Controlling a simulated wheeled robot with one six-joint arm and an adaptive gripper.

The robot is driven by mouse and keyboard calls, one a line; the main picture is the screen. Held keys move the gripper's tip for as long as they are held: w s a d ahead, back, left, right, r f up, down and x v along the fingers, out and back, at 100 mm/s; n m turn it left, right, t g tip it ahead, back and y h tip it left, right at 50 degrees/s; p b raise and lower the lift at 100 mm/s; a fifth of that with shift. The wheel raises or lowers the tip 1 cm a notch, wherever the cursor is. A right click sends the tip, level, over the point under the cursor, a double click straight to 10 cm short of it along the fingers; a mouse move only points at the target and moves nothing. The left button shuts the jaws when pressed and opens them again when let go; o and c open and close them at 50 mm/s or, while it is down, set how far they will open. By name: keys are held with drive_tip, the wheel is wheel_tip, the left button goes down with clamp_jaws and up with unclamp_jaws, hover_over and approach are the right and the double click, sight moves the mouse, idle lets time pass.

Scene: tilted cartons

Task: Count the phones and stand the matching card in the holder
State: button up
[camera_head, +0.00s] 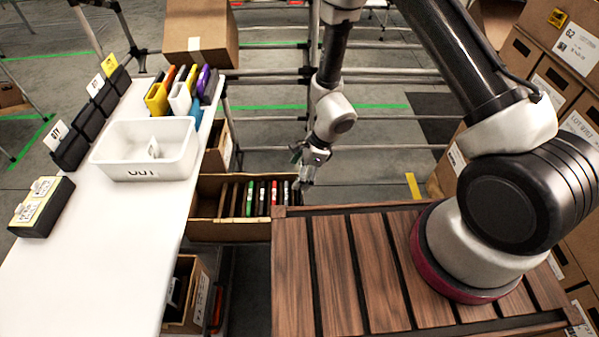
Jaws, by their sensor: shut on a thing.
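An open brown carton (232,230) sits beside the slatted bench, its inside facing me. Several thin upright phones stand in a row in it, including a green-edged one (249,199) and a red-edged one (274,193). My gripper (305,176) is at the carton's far right corner and looks shut on its rim; the contact is small and partly hidden. On the white table, a black holder (68,150) bears a white card marked QTY (56,134). Two more black holders behind it bear a white card (95,85) and a yellow card (109,64).
A black box with a pale top (40,208) is at the left edge. The slatted bench (335,275) has bare space.

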drive_tip(key=shift+a+f, duration=0.15)
drive_tip(key=shift+f, duration=2.15)
drive_tip(key=shift+f, duration=0.3)
drive_tip(key=o, duration=0.7)
drive_tip(key=shift+r, duration=0.1)
drive_tip(key=v, duration=1.1)
drive_tip(key=shift+s+d+r, duration=0.1)
drive_tip(key=shift+d+r, duration=0.15)
drive_tip(key=shift+r, duration=0.1)
